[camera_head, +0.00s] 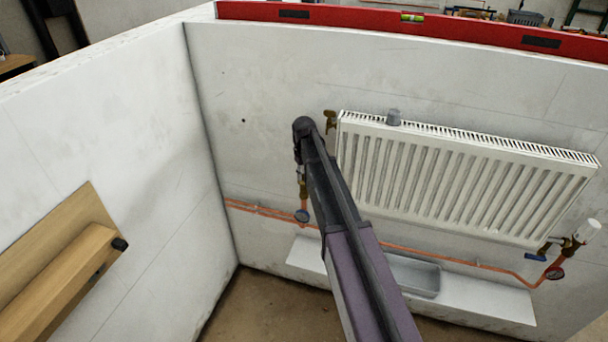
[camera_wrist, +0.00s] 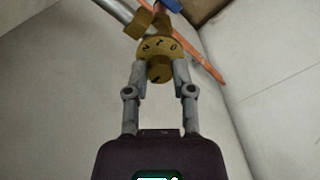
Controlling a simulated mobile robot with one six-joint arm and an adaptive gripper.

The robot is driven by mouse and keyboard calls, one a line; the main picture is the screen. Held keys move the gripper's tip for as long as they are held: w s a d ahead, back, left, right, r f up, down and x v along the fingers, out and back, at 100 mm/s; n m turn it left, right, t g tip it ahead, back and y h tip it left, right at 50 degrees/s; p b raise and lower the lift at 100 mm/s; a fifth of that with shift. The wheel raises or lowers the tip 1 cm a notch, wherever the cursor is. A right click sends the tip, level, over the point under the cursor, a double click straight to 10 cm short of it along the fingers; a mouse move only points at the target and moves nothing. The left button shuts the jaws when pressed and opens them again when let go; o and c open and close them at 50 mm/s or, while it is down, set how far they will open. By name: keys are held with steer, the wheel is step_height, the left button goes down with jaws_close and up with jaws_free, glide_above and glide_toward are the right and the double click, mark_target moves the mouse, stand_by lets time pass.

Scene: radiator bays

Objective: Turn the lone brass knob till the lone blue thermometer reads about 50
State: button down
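The brass knob (camera_wrist: 160,46) shows in the wrist view, a round dial with dark marks and a smaller hub facing my gripper. My gripper (camera_wrist: 160,72) has one finger on each side of the hub, and both fingers appear to touch it. In the head view my arm hides the knob and fingertips; a brass fitting shows just beside the arm. A small round blue thermometer (camera_head: 302,216) sits low on the copper pipe, left of my arm. Its face is too small to read. A blue piece (camera_wrist: 173,4) shows at the wrist view's top edge.
The white radiator (camera_head: 460,185) hangs right of my arm, with a white-capped valve (camera_head: 586,232), blue lever (camera_head: 535,257) and dark gauge (camera_head: 555,273) at its right. A grey tray (camera_head: 415,275) lies below. A wooden shelf (camera_head: 55,270) is on the left wall.

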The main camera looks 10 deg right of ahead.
steer(key=shift+m, duration=0.4)
steer(key=m, duration=0.4)
steer(key=shift+m, duration=2.1)
steer(key=shift+c, duration=2.3)
jaws_free()
steer(key=shift+n, duration=0.3)
